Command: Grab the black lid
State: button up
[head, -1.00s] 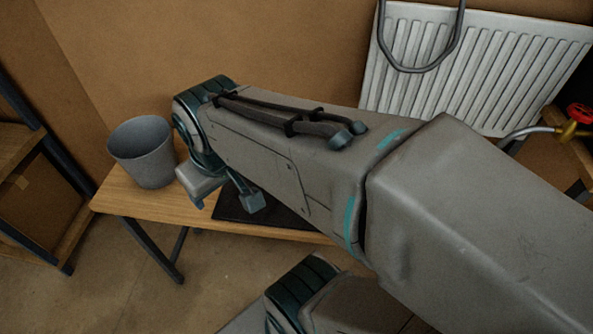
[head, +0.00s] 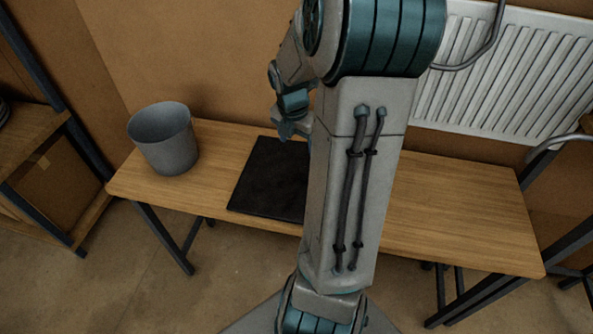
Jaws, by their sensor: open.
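No clearly lid-shaped black thing shows. A flat, black, square-cornered piece (head: 268,185) lies on the wooden bench (head: 450,205); I cannot tell whether it is the lid or a mat. My arm hides its right part and whatever may lie behind there. My gripper (head: 291,131) is open, small in the head view, above the back edge of the black piece and apart from it. It points down, partly hidden by my arm. I see nothing between its fingers.
A grey bucket (head: 165,145) stands upright on the bench's left end. A white radiator (head: 505,75) with a grey pipe is on the back wall. A shelf unit (head: 45,165) stands at left. The bench right of my arm is clear.

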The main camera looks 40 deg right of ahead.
jog(key=d+f, duration=0.1)
jog(key=f, duration=0.2)
jog(key=d+f+n+b, duration=0.1)
jog(key=f, duration=0.3)
jog(key=d+f+n, duration=0.1)
jog(key=f, duration=0.2)
jog(key=shift+w+d+f, duration=0.15)
jog(key=shift+w+f, duration=0.1)
jog(key=shift+w, duration=0.1)
jog(key=f, duration=0.3)
jog(key=d+f, duration=0.1)
jog(key=f, duration=0.1)
jog(key=shift+w+b, duration=0.25)
jog(key=shift+b, duration=0.05)
